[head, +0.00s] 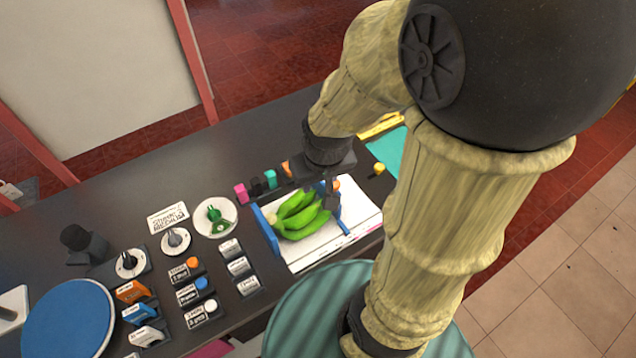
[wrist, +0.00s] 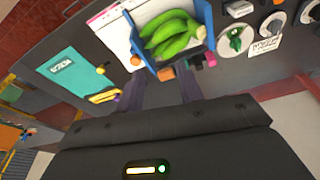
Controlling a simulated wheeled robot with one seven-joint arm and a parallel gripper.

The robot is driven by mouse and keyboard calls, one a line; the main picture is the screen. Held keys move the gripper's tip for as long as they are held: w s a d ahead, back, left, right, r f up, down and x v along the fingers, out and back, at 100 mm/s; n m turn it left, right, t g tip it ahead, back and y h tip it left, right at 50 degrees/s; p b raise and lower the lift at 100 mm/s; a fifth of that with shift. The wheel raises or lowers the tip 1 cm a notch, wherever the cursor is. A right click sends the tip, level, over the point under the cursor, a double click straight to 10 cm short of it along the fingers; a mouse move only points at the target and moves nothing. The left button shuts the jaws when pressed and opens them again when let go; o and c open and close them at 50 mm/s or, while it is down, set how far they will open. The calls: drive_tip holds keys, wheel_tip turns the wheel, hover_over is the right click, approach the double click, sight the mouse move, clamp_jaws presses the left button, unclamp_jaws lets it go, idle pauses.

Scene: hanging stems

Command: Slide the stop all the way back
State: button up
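In the wrist view my gripper (wrist: 162,90) has two dark fingers spread apart with nothing between them. In the head view my gripper (head: 322,183) hangs over the far side of a white board, partly hidden by my arm. An orange block (wrist: 166,73) sits at the near edge of the blue frame, just beyond and between the fingertips in the wrist view. A row of small coloured blocks runs beside it: teal (head: 270,178), black (head: 257,186) and pink (head: 240,194). I cannot tell which part is the stop.
Green bananas (head: 302,215) lie on the white board (head: 300,259) between blue side pieces (head: 268,232). A teal panel (wrist: 72,72) with a yellow handle (wrist: 103,97) stands beside it. Knobs, labelled switches and a round blue disc (head: 65,322) occupy the counter's left side.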

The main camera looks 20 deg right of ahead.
drive_tip(key=shift+a, duration=0.15)
drive_tip(key=shift+o, duration=1.4)
drive_tip(key=w+a+f+n+g+h+b, duration=0.2)
drive_tip(key=w+f+n+h, duration=0.1)
drive_tip(key=w+n, duration=0.3)
drive_tip(key=w+a+f+n+g+h+b, duration=0.1)
drive_tip(key=w+f+n+g+h, duration=0.1)
drive_tip(key=w+n+h, duration=0.3)
drive_tip(key=w+f+n, duration=0.1)
drive_tip(key=w+n, duration=0.1)
drive_tip(key=n, duration=0.2)
drive_tip(key=shift+w+a+f+n+h+b, duration=0.3)
drive_tip(key=shift+a+n+h+b, duration=0.05)
drive_tip(key=shift+a+n+h, duration=0.05)
